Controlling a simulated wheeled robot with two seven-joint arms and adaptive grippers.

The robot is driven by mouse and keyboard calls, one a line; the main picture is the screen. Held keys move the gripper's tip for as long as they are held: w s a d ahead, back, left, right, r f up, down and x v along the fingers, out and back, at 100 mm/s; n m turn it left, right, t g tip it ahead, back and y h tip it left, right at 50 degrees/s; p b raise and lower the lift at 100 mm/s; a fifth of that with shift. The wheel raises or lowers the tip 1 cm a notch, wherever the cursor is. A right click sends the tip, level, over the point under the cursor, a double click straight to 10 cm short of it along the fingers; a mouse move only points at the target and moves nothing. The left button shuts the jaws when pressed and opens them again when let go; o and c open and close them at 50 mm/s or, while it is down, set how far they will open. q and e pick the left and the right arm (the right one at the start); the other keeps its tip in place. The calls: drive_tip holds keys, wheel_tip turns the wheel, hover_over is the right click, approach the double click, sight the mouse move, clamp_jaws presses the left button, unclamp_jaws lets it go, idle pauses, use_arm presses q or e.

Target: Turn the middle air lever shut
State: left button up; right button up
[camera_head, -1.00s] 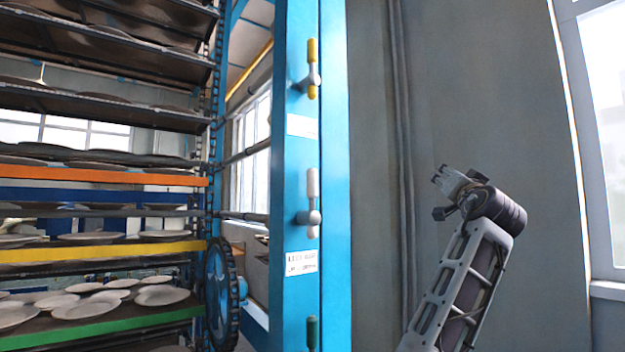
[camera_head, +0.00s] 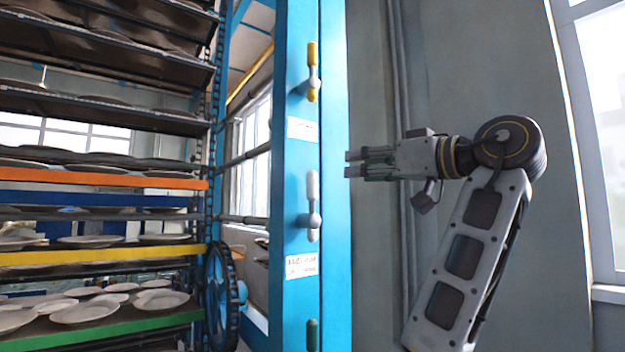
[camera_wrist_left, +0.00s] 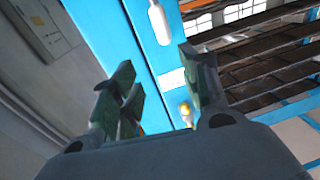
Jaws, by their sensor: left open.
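The middle air lever (camera_head: 313,205) has a white handle and a grey hub on the blue post (camera_head: 336,260); its handle stands upright. It also shows at the top of the left wrist view (camera_wrist_left: 159,22). My left gripper (camera_head: 352,167) is open and empty, its fingers pointing left at the post's right edge, slightly above and right of the middle lever. In the left wrist view its fingers (camera_wrist_left: 165,92) are spread in front of the blue post. I see no contact with the lever. My right gripper is out of view.
A yellow lever (camera_head: 312,72) is above and a green lever (camera_head: 312,335) below on the same post. White labels (camera_head: 301,265) sit between them. Plate racks (camera_head: 100,250) and a dark chain wheel (camera_head: 222,295) are on the left. The grey wall (camera_head: 480,70) lies behind my arm.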

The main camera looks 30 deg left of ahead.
sight(317, 177)
use_arm(q)
drive_tip(key=shift+s+a+f+n+g, duration=0.15)
drive_tip(key=shift+s+f+n+g, duration=0.25)
drive_tip(key=shift+f+g, duration=0.2)
drive_tip(key=shift+a, duration=0.15)
drive_tip(key=p+x, duration=0.1)
drive_tip(key=x, duration=1.1)
drive_tip(key=shift+w+a+f+p, duration=0.1)
drive_tip(key=shift+w+a+p, duration=0.1)
drive_tip(key=shift+p, duration=0.15)
drive_tip(key=shift+w+a, duration=0.1)
drive_tip(key=shift+a, duration=0.45)
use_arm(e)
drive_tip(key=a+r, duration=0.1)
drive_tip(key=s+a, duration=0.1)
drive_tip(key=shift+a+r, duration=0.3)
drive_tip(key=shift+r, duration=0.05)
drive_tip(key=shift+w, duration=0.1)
use_arm(q)
drive_tip(key=c, duration=0.9)
clamp_jaws()
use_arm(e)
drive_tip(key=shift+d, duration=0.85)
